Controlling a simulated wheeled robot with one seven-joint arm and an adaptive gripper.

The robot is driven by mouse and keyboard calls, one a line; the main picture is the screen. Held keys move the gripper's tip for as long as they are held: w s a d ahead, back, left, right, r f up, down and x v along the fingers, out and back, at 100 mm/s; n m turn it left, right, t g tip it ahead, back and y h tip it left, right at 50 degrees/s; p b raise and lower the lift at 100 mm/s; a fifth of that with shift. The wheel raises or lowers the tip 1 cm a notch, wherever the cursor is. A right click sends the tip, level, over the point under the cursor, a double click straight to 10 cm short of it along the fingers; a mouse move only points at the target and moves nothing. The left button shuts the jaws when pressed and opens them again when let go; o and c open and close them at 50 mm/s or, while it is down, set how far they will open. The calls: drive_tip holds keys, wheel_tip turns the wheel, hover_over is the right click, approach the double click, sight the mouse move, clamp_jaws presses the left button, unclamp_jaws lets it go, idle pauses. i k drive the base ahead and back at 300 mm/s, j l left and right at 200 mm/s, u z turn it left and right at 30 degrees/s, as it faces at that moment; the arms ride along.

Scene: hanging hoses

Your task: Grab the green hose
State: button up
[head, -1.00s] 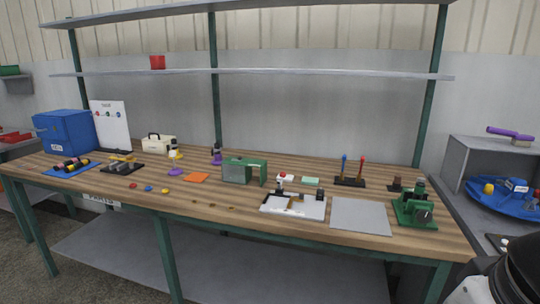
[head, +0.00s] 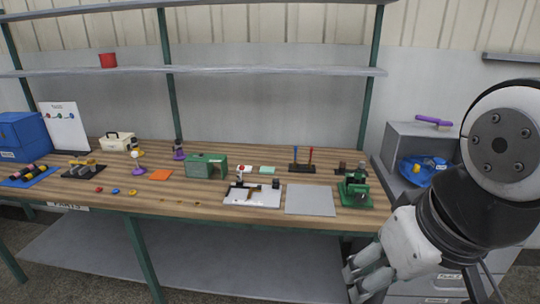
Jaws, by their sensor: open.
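No green hose shows in the head view. My arm comes in from the right edge, and my gripper (head: 364,278) is low in the picture, right of centre, in front of the workbench's right end. Its pale grey fingers point down and to the left, open, with nothing seen between them. The lower part of the picture cuts close to the fingers, and my arm hides part of the area on the right.
A long wooden workbench (head: 130,203) with green legs carries several small objects, including a green machine (head: 355,192) and a grey plate (head: 310,200). A shelf (head: 270,72) spans above it. A grey cabinet with a blue tray (head: 412,172) stands right, partly behind my arm.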

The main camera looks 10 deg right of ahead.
sight(359, 171)
drive_tip(key=i+l+z, duration=0.1)
drive_tip(key=i+z, duration=0.25)
drive_tip(key=i, duration=0.15)
drive_tip(key=i+z, duration=0.35)
drive_tip(key=i+j+z, duration=0.15)
drive_tip(key=i+z, duration=0.2)
drive_tip(key=i, duration=0.25)
